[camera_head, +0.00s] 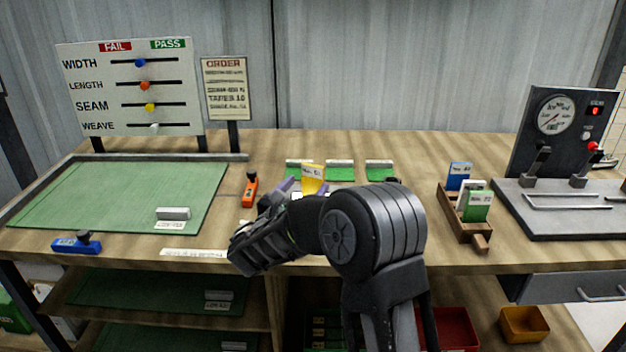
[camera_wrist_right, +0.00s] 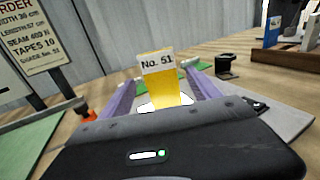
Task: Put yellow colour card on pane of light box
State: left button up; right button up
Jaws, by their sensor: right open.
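The yellow colour card (camera_head: 312,176), marked No. 51 in the right wrist view (camera_wrist_right: 166,88), stands upright between the fingers of my right gripper (camera_head: 304,187). The gripper's purple fingers are open, with one on each side of the card, in the right wrist view. A bright white patch, apparently the light box pane (camera_wrist_right: 150,108), shows at the card's foot. The card seems to stand on it, but I cannot tell the exact contact. My right arm and gripper body hide most of the light box in the head view. My left gripper is not in view.
A wooden holder (camera_head: 456,220) with blue, white and green cards stands to the right. Green pads with pale bars lie behind the gripper. An orange tool (camera_head: 249,188) and a green mat (camera_head: 110,195) are left. A gauge stand (camera_head: 548,130) is far right.

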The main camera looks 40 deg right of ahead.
jog(key=v, duration=0.4)
jog(key=shift+s+a, duration=0.15)
jog(key=shift+a, duration=0.05)
dwell(0.6)
